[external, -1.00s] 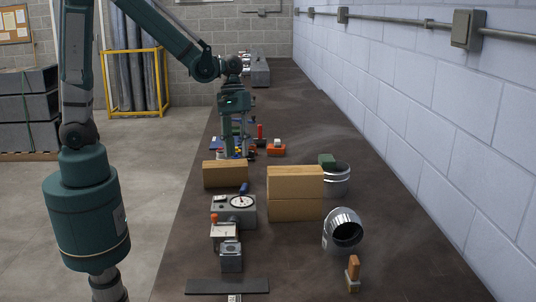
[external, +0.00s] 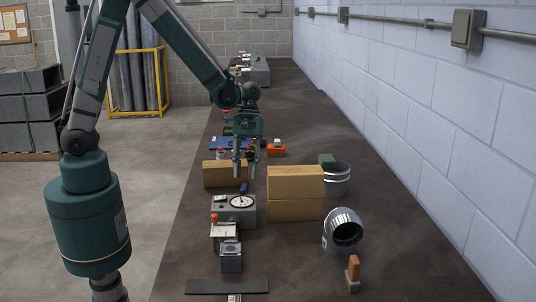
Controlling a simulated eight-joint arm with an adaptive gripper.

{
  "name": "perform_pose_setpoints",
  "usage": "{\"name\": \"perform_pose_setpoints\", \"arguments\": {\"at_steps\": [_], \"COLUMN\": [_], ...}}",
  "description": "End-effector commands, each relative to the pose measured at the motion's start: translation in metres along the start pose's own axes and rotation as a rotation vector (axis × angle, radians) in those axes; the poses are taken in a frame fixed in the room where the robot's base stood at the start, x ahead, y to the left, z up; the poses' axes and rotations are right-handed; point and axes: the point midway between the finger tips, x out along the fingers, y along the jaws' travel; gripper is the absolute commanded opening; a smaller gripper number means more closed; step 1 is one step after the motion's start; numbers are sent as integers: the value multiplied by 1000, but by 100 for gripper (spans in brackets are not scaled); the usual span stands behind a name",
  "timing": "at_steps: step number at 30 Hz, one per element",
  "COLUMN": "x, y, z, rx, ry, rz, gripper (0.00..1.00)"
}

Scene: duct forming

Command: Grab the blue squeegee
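My gripper (external: 245,171) hangs fingers-down above the bench, near the small wooden block. Its fingers look apart, with no object visible between them. A blue flat thing (external: 229,143) lies behind the wooden block, partly hidden by the gripper and block; I cannot tell if it is the squeegee. A small blue upright handle (external: 243,188) stands at the grey gauge box, just below the fingertips in the picture. It may belong to a squeegee, but its lower part is unclear. A dark flat bar (external: 227,286) with a pale stem lies at the near edge.
Tall stacked wooden blocks (external: 295,193) stand right of the gripper, and a low wooden block (external: 217,174) is at its left. The grey gauge box (external: 232,214) is nearer. Metal duct pieces (external: 343,232) and an orange-handled tool (external: 353,273) are on the right. Open bench lies beyond.

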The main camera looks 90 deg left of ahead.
Motion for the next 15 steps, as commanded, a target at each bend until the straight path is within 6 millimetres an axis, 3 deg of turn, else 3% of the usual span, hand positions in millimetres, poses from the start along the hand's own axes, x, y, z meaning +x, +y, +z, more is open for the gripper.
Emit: {"name": "perform_pose_setpoints", "arguments": {"at_steps": [5,15], "x": [2,25], "y": [0,0], "z": [0,0], "rx": [1,2], "ry": [0,0], "rz": [0,0], "gripper": [30,30]}}
